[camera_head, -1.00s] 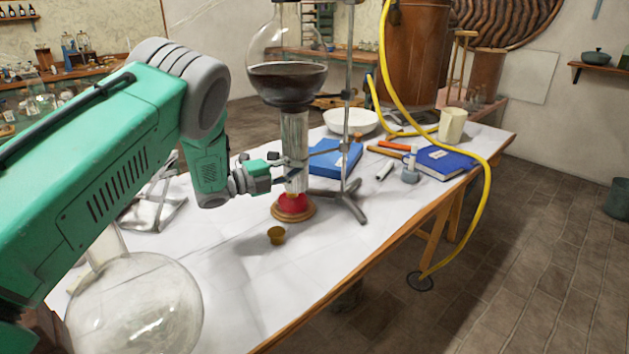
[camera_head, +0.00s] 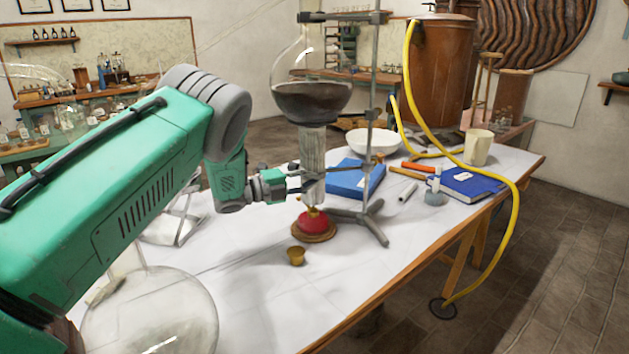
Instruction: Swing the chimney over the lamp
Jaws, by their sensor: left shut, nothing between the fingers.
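The chimney (camera_head: 312,155) is a clear upright cylinder below the round flask of dark liquid (camera_head: 312,101). The lamp (camera_head: 313,223) has a red body on a round wooden base and a small brass top. The chimney's lower end is just above the lamp, in line with it in this view; I cannot tell whether they touch. My left gripper (camera_head: 299,183) is shut and empty, with its fingertips at the left side of the chimney's lower part. I cannot tell whether they touch the glass. My right gripper is out of view.
A metal stand (camera_head: 371,140) rises right of the chimney, its feet spread near the lamp. A small brass cup (camera_head: 297,256) is in front of the lamp. A large glass flask (camera_head: 165,315) is front left. Blue books, tools and a yellow hose (camera_head: 514,220) occupy the right.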

